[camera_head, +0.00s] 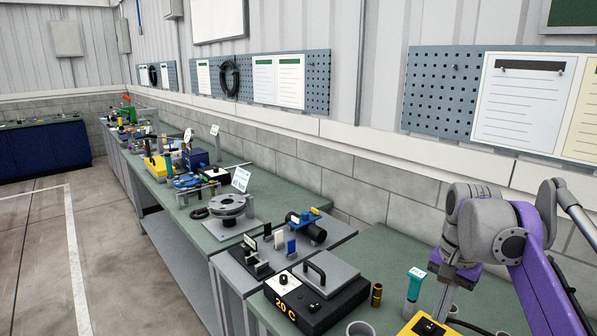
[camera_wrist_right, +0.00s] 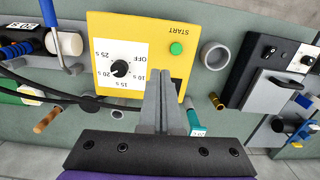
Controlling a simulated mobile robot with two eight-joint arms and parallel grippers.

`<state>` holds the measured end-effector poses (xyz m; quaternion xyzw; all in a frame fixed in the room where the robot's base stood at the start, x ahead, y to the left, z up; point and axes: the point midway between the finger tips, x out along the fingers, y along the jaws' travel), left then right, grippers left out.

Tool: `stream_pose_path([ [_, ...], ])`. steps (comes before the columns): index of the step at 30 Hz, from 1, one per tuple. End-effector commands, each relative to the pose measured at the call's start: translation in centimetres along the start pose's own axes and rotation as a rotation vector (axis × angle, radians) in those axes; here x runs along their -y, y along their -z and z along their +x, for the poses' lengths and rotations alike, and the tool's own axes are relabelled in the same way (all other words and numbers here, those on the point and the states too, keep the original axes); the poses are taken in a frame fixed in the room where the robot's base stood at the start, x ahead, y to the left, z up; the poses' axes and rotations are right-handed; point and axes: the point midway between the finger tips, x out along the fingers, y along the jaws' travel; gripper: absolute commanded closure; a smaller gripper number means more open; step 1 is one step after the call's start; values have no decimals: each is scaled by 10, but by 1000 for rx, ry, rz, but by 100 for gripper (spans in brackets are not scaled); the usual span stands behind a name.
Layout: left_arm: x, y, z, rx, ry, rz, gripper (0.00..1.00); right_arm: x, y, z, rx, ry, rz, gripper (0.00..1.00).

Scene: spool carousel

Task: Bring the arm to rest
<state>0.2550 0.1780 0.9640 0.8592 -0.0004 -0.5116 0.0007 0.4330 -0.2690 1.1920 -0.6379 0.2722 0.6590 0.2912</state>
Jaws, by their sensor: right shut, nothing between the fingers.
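My right arm, purple and grey, reaches in from the right side of the head view. Its gripper (camera_head: 442,303) points down over the near bench, above a yellow box (camera_head: 424,326). In the right wrist view the two fingers of the gripper (camera_wrist_right: 160,75) are together with nothing between them. They show in front of the yellow timer box (camera_wrist_right: 133,25), which has a dial (camera_wrist_right: 119,68) and a green START button (camera_wrist_right: 176,48). I cannot tell the exact gap between fingertips and box. My left gripper is not in view.
A teal-capped bottle (camera_head: 414,285) stands close to the gripper. A black box marked 20 C (camera_head: 316,303), a brass cylinder (camera_head: 377,294) and a grey cup (camera_head: 360,328) are to its left. A round carousel (camera_head: 230,208) stands farther back. The wall is behind the bench.

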Motion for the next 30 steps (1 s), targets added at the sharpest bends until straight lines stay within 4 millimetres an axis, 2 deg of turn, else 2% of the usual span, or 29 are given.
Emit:
stream_pose_path([
  [1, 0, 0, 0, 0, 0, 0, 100, -1, -11, 8, -20, 11, -39, 100],
  [8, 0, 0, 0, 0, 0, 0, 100, -6, -50, 50, -131, 66, -237, 100],
  [11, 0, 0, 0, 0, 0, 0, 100, -14, -76, 80, -196, 92, -347, 100],
  [18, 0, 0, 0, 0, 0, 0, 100, -45, -144, 173, -379, 150, -639, 100],
  [21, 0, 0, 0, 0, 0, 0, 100, -57, -163, 204, -438, 164, -725, 100],
  [25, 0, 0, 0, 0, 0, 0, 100, -67, -178, 228, -486, 173, -792, 100],
  [30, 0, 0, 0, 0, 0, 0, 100, -70, -182, 234, -499, 175, -810, 100],
])
